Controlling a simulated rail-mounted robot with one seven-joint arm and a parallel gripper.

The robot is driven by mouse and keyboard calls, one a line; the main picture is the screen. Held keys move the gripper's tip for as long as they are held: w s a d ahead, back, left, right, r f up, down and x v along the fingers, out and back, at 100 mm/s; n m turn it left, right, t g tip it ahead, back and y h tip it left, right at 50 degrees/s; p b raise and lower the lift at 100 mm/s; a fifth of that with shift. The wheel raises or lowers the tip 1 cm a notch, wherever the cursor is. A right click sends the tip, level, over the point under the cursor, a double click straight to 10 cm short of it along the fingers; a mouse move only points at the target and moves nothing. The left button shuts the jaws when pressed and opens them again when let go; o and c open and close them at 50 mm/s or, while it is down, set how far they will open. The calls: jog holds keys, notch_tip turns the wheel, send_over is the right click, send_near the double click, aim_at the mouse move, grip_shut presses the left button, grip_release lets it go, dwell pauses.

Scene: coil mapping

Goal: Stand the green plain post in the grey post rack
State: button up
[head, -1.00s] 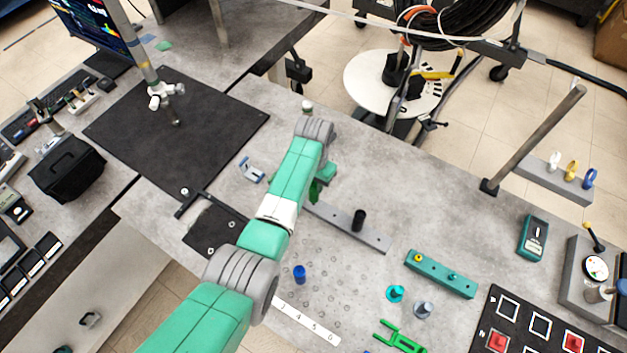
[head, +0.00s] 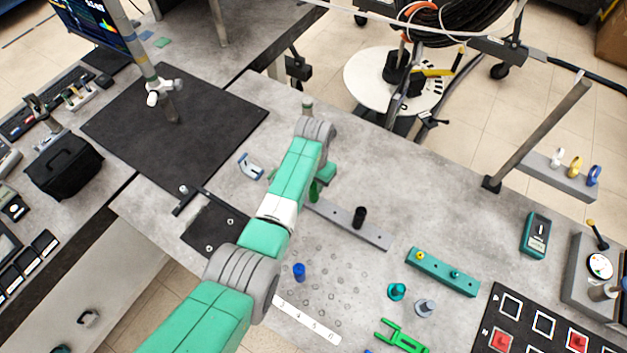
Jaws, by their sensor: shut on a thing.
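The grey post rack (head: 377,235) is a long low bar lying at a slant on the bench, right of my arm. A black post (head: 359,217) stands upright in it. The green plain post (head: 314,192) shows in part below my gripper, close to the rack's far left end. My gripper (head: 317,179) is shut on the green post, its fingers mostly hidden by my own arm. The green post looks about upright. I cannot tell whether its lower end is in a hole or just above the rack.
A teal rack (head: 441,273) with a yellow-topped peg stands to the right. A blue post (head: 299,272), a teal peg (head: 397,291), a grey peg (head: 424,308) and a green fork-shaped piece (head: 400,337) are nearer. A blue-grey bracket (head: 250,166) lies left of my arm.

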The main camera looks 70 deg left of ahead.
jog(key=shift+f+b, duration=0.65)
jog(key=shift+f, duration=0.25)
jog(key=o, duration=1.2)
jog(key=shift+c, duration=0.2)
notch_tip(320, 180, up, 8)
jog(key=shift+f+p, duration=0.1)
jog(key=shift+p, duration=0.65)
